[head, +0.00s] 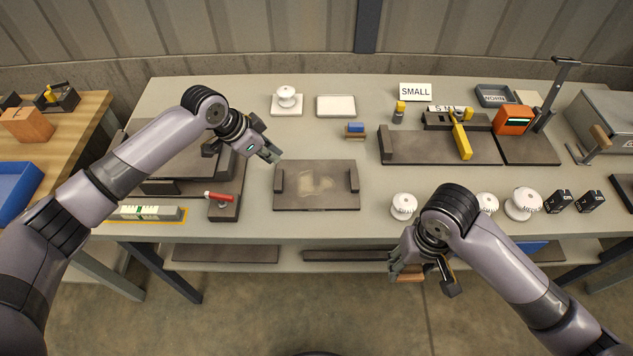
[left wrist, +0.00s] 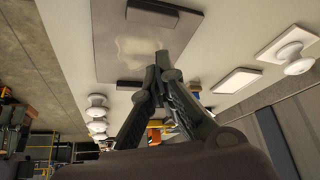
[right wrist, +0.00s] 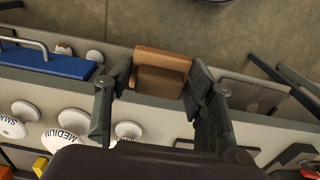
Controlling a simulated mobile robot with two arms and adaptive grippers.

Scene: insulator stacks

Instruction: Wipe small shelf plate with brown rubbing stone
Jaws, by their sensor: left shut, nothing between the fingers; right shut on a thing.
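A dark plate (head: 290,200) with an upright block at each end lies on the middle of the bench, with a pale dusty smear on it. It also shows in the left wrist view (left wrist: 110,62). My left gripper (head: 272,155) is shut and empty, above the plate's far left corner. My right gripper (head: 423,275) is in front of the bench edge, right of the plate and apart from it. It is shut on the brown rubbing stone (right wrist: 162,72), seen between its fingers in the right wrist view. In the head view the stone is mostly hidden.
White insulators (head: 404,205) stand along the front right of the bench. A blue-and-brown block (head: 355,130) and a white pad (head: 336,106) lie behind the plate. A red-handled tool (head: 219,196) lies to its left. The bench between plate and front edge is clear.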

